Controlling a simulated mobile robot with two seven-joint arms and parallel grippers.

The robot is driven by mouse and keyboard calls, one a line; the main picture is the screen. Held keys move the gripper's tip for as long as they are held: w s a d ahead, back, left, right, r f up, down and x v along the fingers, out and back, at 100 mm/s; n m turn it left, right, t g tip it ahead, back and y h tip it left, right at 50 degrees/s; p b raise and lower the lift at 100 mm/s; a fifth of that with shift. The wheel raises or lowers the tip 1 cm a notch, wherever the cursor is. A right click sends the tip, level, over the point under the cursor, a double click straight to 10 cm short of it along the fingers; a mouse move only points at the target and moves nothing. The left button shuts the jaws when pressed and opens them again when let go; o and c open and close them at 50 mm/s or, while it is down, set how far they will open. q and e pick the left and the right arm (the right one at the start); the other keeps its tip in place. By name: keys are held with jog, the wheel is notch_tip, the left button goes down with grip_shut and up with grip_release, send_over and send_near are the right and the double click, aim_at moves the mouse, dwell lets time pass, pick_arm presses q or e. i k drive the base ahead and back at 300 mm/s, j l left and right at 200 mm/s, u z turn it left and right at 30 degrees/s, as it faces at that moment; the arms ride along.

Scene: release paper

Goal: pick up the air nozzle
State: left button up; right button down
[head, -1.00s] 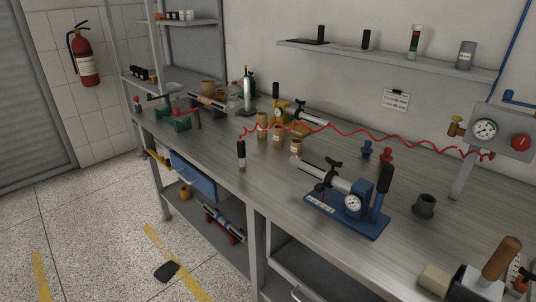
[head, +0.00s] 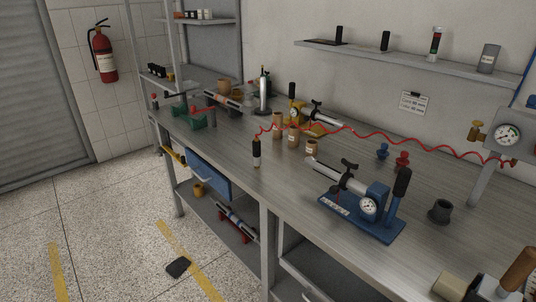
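A slim black piece with a pale lower end, which looks like the air nozzle (head: 256,153), is upright at the front edge of the workbench (head: 290,182). A red coiled hose (head: 400,143) runs from the gauge panel (head: 505,138) at the right across the bench and ends just above this piece. I cannot tell whether the piece stands on the bench or hangs at its edge. Neither of my grippers is in view.
A blue hand pump with a gauge (head: 362,208) stands to the right of the nozzle. Tan cylinders (head: 293,136) stand just behind it. The floor in front is mostly open, with a small black object (head: 178,267).

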aim_at(256, 143)
jog(key=i+j+z, duration=0.1)
jog(key=z, duration=0.35)
jog(key=j+z, duration=0.1)
jog(key=z, duration=0.3)
jog(key=i+j+z, duration=0.1)
jog(key=z, duration=0.35)
jog(key=j+z, duration=0.3)
jog(key=j, duration=0.25)
jog(key=j+z, duration=0.3)
jog(key=j, duration=0.2)
